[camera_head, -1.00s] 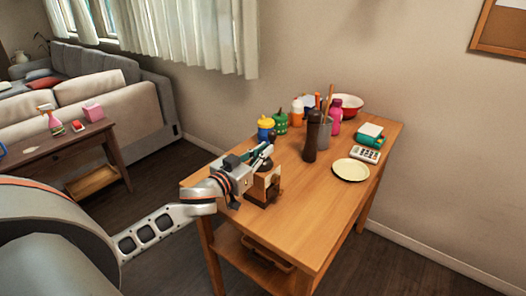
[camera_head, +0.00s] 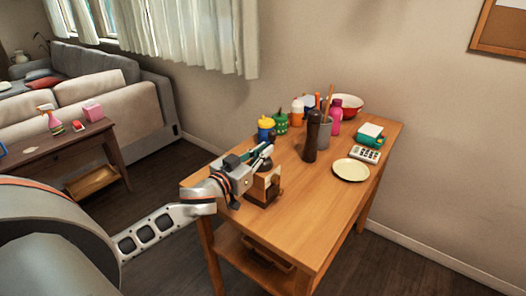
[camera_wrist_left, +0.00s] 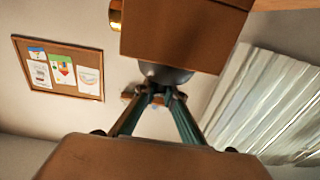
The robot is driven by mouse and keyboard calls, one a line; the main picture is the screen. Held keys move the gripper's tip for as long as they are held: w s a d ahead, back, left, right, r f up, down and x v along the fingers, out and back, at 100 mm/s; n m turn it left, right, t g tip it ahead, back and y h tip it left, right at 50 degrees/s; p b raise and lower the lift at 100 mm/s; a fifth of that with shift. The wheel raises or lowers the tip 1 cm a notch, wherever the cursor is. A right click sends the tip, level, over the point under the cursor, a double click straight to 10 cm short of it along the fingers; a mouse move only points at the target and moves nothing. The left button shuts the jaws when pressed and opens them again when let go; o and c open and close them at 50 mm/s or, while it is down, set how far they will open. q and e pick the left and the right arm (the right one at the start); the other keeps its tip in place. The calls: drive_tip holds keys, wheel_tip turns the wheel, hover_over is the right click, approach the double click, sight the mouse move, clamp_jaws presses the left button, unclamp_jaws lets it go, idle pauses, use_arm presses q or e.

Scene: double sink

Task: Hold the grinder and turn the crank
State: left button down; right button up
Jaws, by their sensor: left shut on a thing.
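The grinder (camera_head: 268,186) stands near the left end of the wooden table, with a wooden box body and a dark base. My left gripper (camera_head: 263,154) is at its top and partly covers it. In the left wrist view the box body (camera_wrist_left: 183,38) fills the upper middle, with a dark rounded part (camera_wrist_left: 163,74) beside it. The fingers of my left gripper (camera_wrist_left: 158,92) converge there, shut on the grinder's upper part. I cannot make out the crank clearly. My right gripper is in neither view.
On the table (camera_head: 315,225) are a dark tall mill (camera_head: 311,138), a utensil holder (camera_head: 325,134), a cream plate (camera_head: 351,170), a calculator (camera_head: 366,154) and several bottles behind. The front middle of the table is clear.

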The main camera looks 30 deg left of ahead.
use_arm(q)
drive_tip(key=c, duration=2)
unclamp_jaws()
drive_tip(key=shift+c, duration=0.2)
drive_tip(key=shift+s, duration=0.1)
drive_tip(key=s, duration=1.2)
drive_tip(key=shift+a, duration=0.3)
